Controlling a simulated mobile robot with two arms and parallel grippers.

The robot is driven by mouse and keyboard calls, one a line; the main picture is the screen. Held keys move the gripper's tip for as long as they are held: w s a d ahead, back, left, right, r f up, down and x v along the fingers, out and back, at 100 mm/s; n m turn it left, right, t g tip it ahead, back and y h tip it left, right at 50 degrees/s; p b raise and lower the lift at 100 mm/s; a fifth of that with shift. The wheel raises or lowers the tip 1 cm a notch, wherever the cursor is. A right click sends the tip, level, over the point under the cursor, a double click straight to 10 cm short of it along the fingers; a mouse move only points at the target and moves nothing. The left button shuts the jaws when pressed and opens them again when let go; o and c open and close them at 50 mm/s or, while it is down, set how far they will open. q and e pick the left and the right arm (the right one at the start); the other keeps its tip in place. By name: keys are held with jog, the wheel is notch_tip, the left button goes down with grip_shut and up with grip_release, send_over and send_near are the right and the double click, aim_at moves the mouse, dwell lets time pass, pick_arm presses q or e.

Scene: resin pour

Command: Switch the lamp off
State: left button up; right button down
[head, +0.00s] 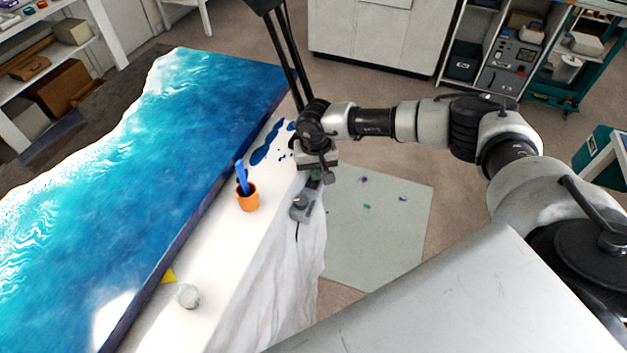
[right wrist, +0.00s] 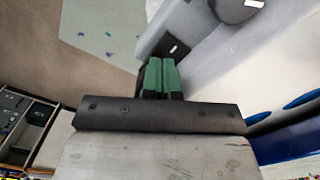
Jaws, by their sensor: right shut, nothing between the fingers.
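A small grey box with a dark switch (head: 303,205) sits at the right edge of the white-covered table, with a dark cable hanging from it. In the right wrist view the grey box (right wrist: 178,38) has a black slot with a small white mark, close to my fingertips. My right gripper (head: 316,177) points down just above and beside the box, shut and empty. Its green fingertips (right wrist: 162,80) are together; contact with the box cannot be told. A black double-strut arm (head: 285,55), perhaps the lamp's, runs up behind my wrist. No lamp head is clearly visible. My left gripper is not in view.
The blue resin slab (head: 130,190) fills the left. An orange cup (head: 247,198) with a blue tool stands near the box. Floor right of the table holds a pale, paint-spotted sheet (head: 380,225).

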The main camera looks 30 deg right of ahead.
jog(key=shift+s+f, duration=0.1)
jog(key=shift+f, duration=0.15)
jog(key=shift+r, duration=0.1)
jog(key=shift+r+p, duration=0.45)
jog(key=shift+r, duration=0.45)
jog(key=shift+r+p, duration=1.35)
jog(key=shift+r, duration=1.25)
